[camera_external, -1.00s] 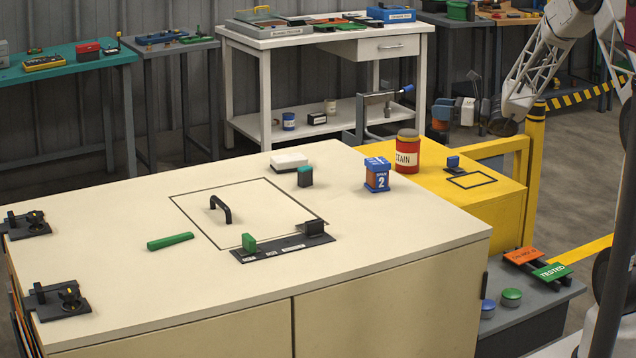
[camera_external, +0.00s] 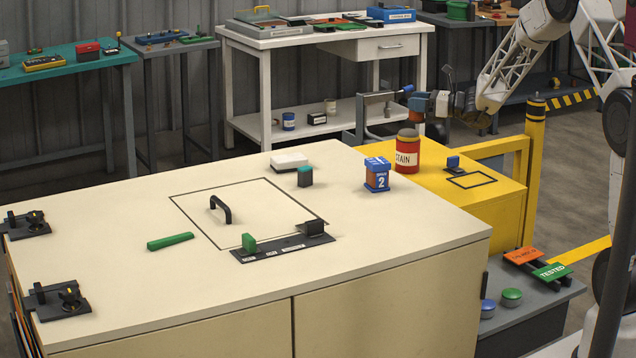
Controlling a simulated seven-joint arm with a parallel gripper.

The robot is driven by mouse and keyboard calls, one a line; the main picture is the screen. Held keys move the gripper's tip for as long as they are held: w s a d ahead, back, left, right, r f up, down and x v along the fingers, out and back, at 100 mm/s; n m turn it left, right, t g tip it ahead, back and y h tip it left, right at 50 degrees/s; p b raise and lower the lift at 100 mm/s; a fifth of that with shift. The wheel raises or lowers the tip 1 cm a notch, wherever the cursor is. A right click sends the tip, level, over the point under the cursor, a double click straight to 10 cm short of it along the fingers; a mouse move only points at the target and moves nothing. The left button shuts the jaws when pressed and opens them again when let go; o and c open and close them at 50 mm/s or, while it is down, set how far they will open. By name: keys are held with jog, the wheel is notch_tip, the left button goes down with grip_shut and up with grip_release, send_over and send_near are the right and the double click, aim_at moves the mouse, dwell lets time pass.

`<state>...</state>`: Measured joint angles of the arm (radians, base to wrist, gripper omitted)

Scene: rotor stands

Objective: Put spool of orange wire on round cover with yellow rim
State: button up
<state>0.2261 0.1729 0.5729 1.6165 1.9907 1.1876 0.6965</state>
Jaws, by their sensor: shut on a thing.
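My gripper (camera_external: 431,103) reaches in from the right, above the yellow bench, and is shut on a small blue and orange thing (camera_external: 417,104), seemingly the spool of orange wire. It is small and partly hidden by the fingers. A red drum (camera_external: 407,160) marked "STAIN" stands just below it. The drum's top, seemingly the round cover with yellow rim (camera_external: 408,136), is dark with a yellowish edge. The held thing appears above and slightly right of this cover; whether they touch cannot be told.
A blue and orange block marked "2" (camera_external: 377,180) stands left of the drum on the cream cabinet (camera_external: 350,240). A small blue-topped piece (camera_external: 453,163) and a black outlined square (camera_external: 472,180) are on the yellow bench (camera_external: 500,200). A clamp-like fixture stands behind.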

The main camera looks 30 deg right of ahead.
jog(key=shift+w+f, duration=0.15)
jog(key=shift+w, duration=1.8)
jog(key=shift+d+f, duration=0.1)
jog(key=shift+f, duration=1.65)
jog(key=shift+f, duration=0.2)
jog(key=o, duration=1)
jog(key=shift+r, duration=0.2)
jog(key=v, duration=1.2)
